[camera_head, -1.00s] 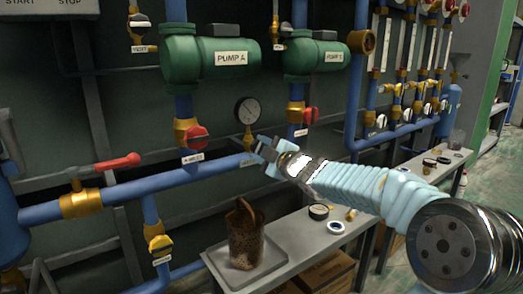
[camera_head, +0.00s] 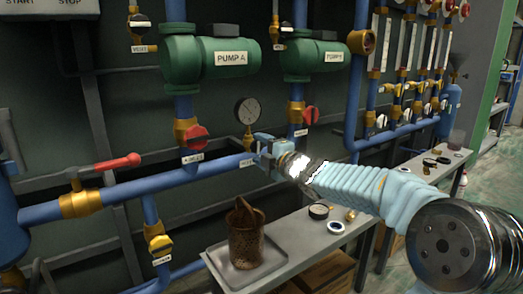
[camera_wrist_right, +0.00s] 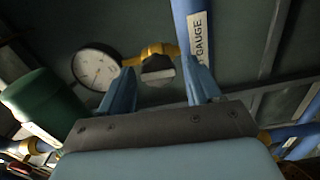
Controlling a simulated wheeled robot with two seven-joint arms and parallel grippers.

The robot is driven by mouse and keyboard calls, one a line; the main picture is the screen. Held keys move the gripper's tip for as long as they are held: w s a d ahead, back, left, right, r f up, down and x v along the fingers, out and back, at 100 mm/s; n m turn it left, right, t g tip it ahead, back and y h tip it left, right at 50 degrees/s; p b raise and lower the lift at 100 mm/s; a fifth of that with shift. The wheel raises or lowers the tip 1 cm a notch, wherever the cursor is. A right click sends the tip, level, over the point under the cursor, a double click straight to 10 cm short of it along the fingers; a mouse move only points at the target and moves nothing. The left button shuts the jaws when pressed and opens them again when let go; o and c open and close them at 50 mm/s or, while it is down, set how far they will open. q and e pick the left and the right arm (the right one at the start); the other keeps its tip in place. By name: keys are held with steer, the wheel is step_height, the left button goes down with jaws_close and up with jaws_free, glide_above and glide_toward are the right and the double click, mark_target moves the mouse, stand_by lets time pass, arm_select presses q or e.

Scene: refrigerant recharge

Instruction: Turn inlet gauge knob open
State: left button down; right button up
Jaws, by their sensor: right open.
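The round white gauge (camera_head: 248,110) stands on a brass fitting (camera_head: 249,139) above the blue pipe. In the right wrist view the gauge (camera_wrist_right: 97,67) is at the upper left. A small grey knob (camera_wrist_right: 157,70) sits on the brass valve (camera_wrist_right: 150,51), in line with the gap between my fingers. My right gripper (camera_head: 262,143) is open, close to the valve below the gauge, and covers part of it in the head view. In the right wrist view the fingers (camera_wrist_right: 158,82) flank the knob; I cannot tell whether they touch it. My left gripper is not in view.
The blue pipe (camera_head: 120,190) runs behind my gripper; in the wrist view its label reads GAUGE (camera_wrist_right: 198,35). Red knobs (camera_head: 195,135) are nearby. Pump A (camera_head: 205,58) is above.

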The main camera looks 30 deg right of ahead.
steer(key=shift+s, duration=0.1)
steer(key=s, duration=0.6)
steer(key=shift+s+d, duration=0.25)
steer(key=shift+s, duration=0.15)
